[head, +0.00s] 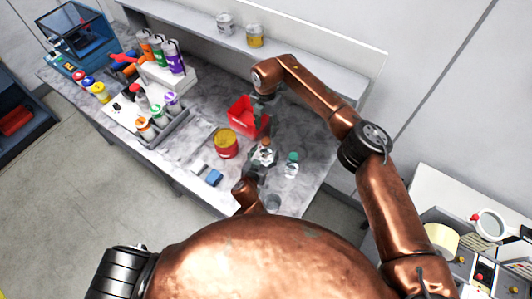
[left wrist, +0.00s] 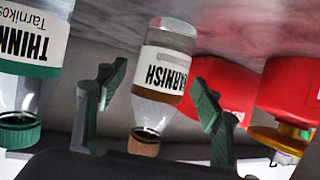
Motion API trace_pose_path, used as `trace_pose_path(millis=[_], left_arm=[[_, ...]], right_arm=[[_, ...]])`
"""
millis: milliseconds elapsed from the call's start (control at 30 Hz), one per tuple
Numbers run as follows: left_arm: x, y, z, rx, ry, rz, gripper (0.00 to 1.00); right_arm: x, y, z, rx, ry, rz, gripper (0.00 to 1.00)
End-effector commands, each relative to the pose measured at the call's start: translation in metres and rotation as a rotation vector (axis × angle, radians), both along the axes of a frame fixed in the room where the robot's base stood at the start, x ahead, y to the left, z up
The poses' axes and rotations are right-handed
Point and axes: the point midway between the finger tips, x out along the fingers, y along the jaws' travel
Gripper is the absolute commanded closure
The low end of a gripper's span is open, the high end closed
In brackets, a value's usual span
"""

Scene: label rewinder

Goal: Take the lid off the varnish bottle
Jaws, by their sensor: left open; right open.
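The varnish bottle (left wrist: 167,75) is clear with a white label and a brown lid (left wrist: 144,142), and it appears upside down in the left wrist view. The lid is on it. In the head view the varnish bottle (head: 264,155) stands on the marble-patterned table. My left gripper (left wrist: 158,92) is open, with one finger on each side of the bottle in the picture; I see gaps and cannot tell any contact. It also shows in the head view (head: 258,168), partly hidden. My right gripper (head: 264,97) is above the red bin, its fingers hard to make out.
A thinner bottle (left wrist: 25,75) with a green cap stands beside the varnish; it also shows in the head view (head: 291,165). A red bin (head: 243,118), a red can with yellow top (head: 226,144) and a blue block (head: 214,178) are close. Racked bottles (head: 160,110) fill the left.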

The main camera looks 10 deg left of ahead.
Motion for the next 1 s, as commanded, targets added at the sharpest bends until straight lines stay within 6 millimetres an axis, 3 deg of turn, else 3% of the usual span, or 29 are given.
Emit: trace_pose_path(millis=[333, 1000], left_arm=[[0.0038, -0.0006, -0.0013, 0.000, -0.001, 0.000, 0.40], [0.0036, -0.0006, -0.0010, 0.000, -0.001, 0.000, 0.86]], right_arm=[[0.0000, -0.0003, -0.0002, 0.000, 0.000, 0.000, 0.60], [0.0001, -0.0004, -0.0002, 0.000, 0.000, 0.000, 0.60]])
